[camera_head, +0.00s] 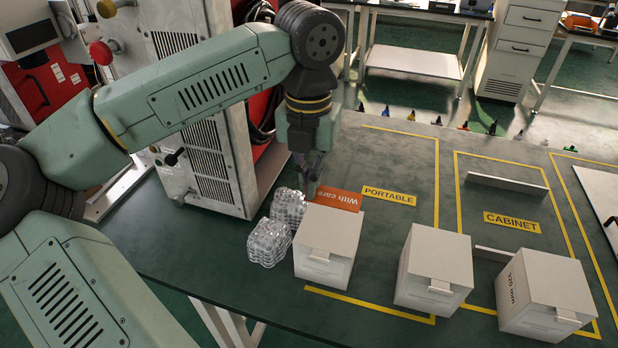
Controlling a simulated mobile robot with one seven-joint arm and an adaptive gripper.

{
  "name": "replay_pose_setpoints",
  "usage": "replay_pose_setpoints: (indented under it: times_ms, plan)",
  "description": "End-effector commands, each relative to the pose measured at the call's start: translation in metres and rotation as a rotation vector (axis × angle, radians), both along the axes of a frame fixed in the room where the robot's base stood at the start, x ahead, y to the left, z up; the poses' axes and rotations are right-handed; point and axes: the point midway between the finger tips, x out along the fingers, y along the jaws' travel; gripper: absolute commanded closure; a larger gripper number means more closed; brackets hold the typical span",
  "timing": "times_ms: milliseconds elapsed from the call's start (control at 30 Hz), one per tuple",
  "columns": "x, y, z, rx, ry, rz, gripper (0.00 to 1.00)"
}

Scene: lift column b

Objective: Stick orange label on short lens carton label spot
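The orange label (338,198) reads "With care" upside down and shows at the back edge of the left white carton (326,246). I cannot tell whether it lies on the table, rests against the carton or hangs in my fingers. My gripper (314,172) points down just behind the label's left end, its fingertips dark and small. Whether they are open or shut on the label is unclear. Two more white cartons stand to the right: a middle one (436,268) and a right one (545,292) with dark print on its side. I cannot tell which is the short lens carton, and no label spot shows clearly.
Clear bubbly packs (271,241) stand against the left carton's left side. Yellow lines mark zones with signs "PORTABLE" (389,195) and "CABINET" (511,222). Thin upright plates (508,184) stand in the cabinet zone. A grey machine (205,165) borders the left. The portable zone's back is clear.

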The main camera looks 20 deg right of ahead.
Motion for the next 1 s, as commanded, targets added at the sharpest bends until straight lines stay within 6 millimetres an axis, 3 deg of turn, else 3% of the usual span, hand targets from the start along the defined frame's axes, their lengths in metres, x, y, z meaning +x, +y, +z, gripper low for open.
replay_pose_setpoints:
  times_ms: [600,1000]
  plan:
    - [0.0,0.001,-0.051,0.001,0.0,0.0,1.0]
    - [0.0,0.0,-0.055,0.0,0.0,0.0,1.0]
